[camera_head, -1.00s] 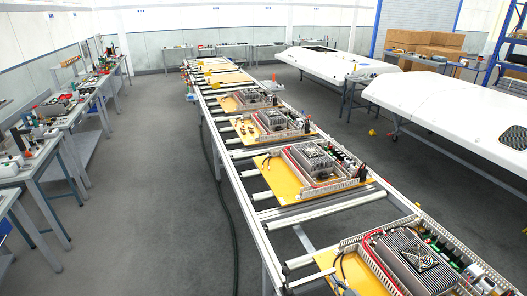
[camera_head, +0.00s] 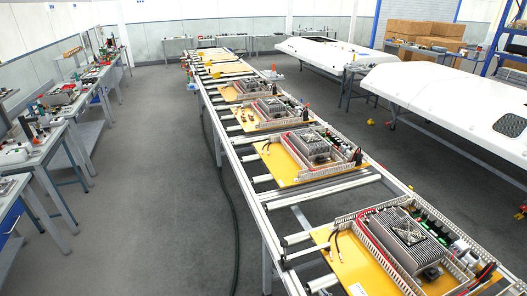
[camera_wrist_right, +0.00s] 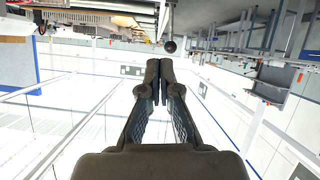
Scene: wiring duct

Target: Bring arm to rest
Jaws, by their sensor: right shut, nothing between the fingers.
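My right gripper (camera_wrist_right: 158,82) shows in the right wrist view with its dark fingers together at the tips and nothing between them. It touches nothing that I can see, and the room behind it appears upside down. Neither gripper shows in the head view, and my left gripper is in no frame. In the head view, the nearest yellow board (camera_head: 352,272) lies on the rail table at the lower right. It carries a grey finned unit (camera_head: 408,238), slotted wiring duct (camera_head: 376,212) and loose cable ends.
The long rail table (camera_head: 250,196) runs away from me with several more boards (camera_head: 282,164) on it. Workbenches (camera_head: 40,152) with tools stand at left. White vehicle shells (camera_head: 440,98) on stands are at right.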

